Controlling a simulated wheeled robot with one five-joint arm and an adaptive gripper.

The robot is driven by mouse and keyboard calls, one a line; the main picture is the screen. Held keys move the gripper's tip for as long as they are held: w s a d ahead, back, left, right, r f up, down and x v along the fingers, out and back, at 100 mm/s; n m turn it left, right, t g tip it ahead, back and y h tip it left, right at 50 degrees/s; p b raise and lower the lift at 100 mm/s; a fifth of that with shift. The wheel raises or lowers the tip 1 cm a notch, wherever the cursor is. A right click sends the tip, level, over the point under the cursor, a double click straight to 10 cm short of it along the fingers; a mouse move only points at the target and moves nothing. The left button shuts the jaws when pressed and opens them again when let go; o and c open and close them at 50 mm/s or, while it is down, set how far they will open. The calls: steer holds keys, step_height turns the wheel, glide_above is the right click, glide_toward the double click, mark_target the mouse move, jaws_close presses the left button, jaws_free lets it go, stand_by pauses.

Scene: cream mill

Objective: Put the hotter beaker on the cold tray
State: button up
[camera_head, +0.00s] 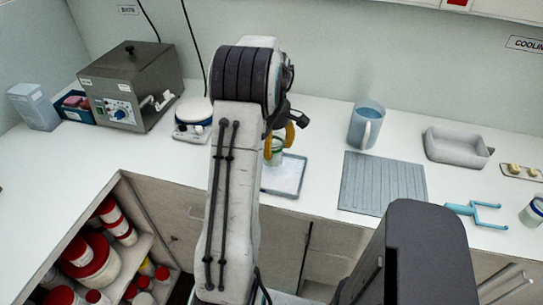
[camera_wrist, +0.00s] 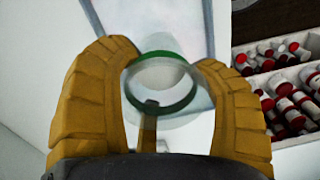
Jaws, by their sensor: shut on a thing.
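My gripper (camera_head: 279,140) has its yellow fingers shut on a clear beaker with a green band (camera_head: 277,155). My arm hides part of the tray's left side. No marking shows whether this tray is the cold one, and no temperature of the beaker can be read.
A steaming blue jug (camera_head: 366,128) stands right of the tray, behind a grey ribbed mat (camera_head: 383,184). A grey basin (camera_head: 457,147), a blue forked tool (camera_head: 474,211) and a small jar (camera_head: 534,213) lie further right. A metal bath (camera_head: 130,85) and a white device (camera_head: 192,122) stand left.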

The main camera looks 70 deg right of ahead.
steer(key=shift+w+a+f, duration=0.1)
steer(key=shift+w, duration=0.05)
steer(key=f+p, duration=0.1)
steer(key=p, duration=0.1)
steer(key=shift+f+p, duration=0.3)
steer(key=shift+p, duration=0.1)
steer(key=shift+f, duration=1.2)
steer(key=shift+f, duration=0.15)
steer(key=o, duration=1.5)
steer(key=shift+c, duration=0.2)
step_height(320, 180, up, 12)
steer(key=b, duration=0.2)
steer(key=shift+d+r, duration=0.2)
